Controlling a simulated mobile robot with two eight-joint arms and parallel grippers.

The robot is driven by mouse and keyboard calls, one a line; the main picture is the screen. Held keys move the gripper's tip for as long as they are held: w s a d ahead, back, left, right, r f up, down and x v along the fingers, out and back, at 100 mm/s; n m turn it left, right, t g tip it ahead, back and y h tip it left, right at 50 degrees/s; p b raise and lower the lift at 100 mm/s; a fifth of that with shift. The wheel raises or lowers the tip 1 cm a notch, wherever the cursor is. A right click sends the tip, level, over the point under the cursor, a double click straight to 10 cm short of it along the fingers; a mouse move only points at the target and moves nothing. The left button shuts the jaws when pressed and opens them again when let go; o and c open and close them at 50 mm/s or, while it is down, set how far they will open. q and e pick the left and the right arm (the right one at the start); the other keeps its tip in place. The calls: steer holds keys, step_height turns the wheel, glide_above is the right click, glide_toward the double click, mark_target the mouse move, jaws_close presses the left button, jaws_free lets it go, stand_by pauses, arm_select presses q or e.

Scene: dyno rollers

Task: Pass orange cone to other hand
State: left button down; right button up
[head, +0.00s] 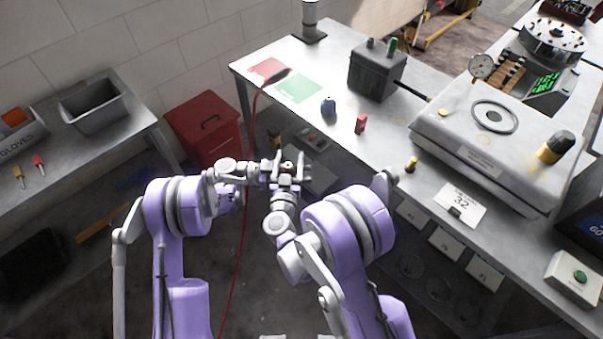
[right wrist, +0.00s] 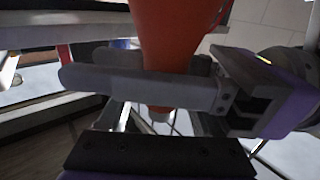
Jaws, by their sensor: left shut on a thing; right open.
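The orange cone (right wrist: 172,30) shows large at the top of the right wrist view, its narrow part pointing down. My left gripper (right wrist: 150,88) reaches in from the right there, one finger in front of the cone and one behind, shut on it. In the head view my left gripper (head: 289,180) and right gripper (head: 290,162) are close together above the floor, left of the workbench; I cannot make out the cone between them. My right gripper is open. Its dark hand body fills the bottom of the right wrist view, below the cone; its fingertips are not clear there.
The workbench (head: 300,60) on the right holds a grey box (head: 377,72), a flat machine (head: 470,125), a red piece (head: 361,124) and a blue piece (head: 328,107). A red cabinet (head: 205,125) stands behind the arms. A side table with a grey bin (head: 92,103) is at left.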

steer(key=s+d+r+n+g+y, duration=0.1)
steer(key=s+d+r+n+y, duration=0.15)
steer(key=r, duration=0.65)
steer(key=s+d+r+n+g+y, duration=0.1)
steer(key=s+d+r+n+y, duration=0.2)
steer(key=r, duration=0.5)
steer(key=s+d+f+m+g+h, duration=0.1)
steer(key=s+d+f+g, duration=0.2)
steer(key=s, duration=0.5)
steer(key=s+d+f+m+g+h, duration=0.2)
steer(key=s+d+f+g, duration=0.2)
steer(key=s+d, duration=0.3)
steer(key=s+d+f+m+g+h, duration=0.1)
steer(key=s+d+f+g, duration=0.2)
steer(key=s+d, duration=0.3)
steer(key=s+f, duration=0.1)
steer(key=s, duration=0.3)
steer(key=shift+f+m+g, duration=0.3)
steer(key=shift+f+m, duration=0.05)
